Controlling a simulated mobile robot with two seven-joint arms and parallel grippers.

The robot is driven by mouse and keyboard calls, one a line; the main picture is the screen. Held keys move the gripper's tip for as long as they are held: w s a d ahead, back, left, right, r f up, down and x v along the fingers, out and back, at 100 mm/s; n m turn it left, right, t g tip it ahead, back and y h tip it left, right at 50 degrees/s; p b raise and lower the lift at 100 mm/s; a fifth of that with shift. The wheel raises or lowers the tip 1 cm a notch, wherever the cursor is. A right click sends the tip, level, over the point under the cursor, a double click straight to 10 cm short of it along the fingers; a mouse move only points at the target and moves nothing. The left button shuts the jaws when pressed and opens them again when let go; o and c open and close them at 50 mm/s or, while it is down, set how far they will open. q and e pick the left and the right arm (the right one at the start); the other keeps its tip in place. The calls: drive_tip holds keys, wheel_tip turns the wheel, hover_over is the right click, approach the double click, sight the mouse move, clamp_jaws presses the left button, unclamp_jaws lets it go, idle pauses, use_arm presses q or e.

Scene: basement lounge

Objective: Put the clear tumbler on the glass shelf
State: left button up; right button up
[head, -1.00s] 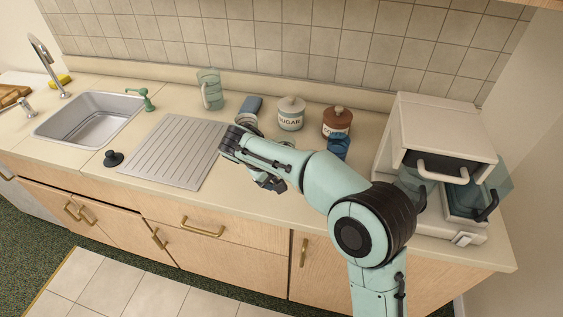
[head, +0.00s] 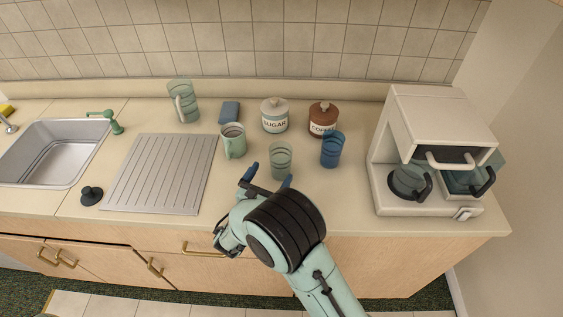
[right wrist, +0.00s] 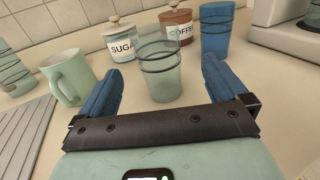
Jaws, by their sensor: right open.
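The clear tumbler (head: 281,160) stands upright on the counter, left of a blue tumbler (head: 331,150). It is see-through, slightly greenish, with dark bands near the top. My right gripper (head: 268,178) is open just in front of it, blue fingers pointing towards it. In the right wrist view the clear tumbler (right wrist: 161,76) appears between and beyond the two fingertips; I cannot tell whether it is within their reach. Nothing is held. I see no glass shelf in either view. My left gripper is not in view.
A green mug (head: 234,142) stands left of the clear tumbler. Sugar (head: 275,118) and coffee (head: 322,124) jars stand behind. A coffee machine (head: 430,130) occupies the right end. Counter in front of the blue tumbler is clear.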

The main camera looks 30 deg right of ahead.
sight(284, 149)
drive_tip(key=x, duration=0.4)
drive_tip(key=shift+w+d, duration=0.2)
drive_tip(key=shift+w, duration=0.1)
drive_tip(key=p+x, duration=0.2)
drive_tip(key=x, duration=0.3)
drive_tip(key=shift+w+d+r, duration=0.1)
drive_tip(key=shift+w+r, duration=0.05)
drive_tip(key=shift+w, duration=0.05)
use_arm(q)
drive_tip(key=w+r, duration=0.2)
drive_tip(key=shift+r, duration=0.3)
use_arm(e)
drive_tip(key=shift+s, duration=0.15)
drive_tip(key=c, duration=1.3)
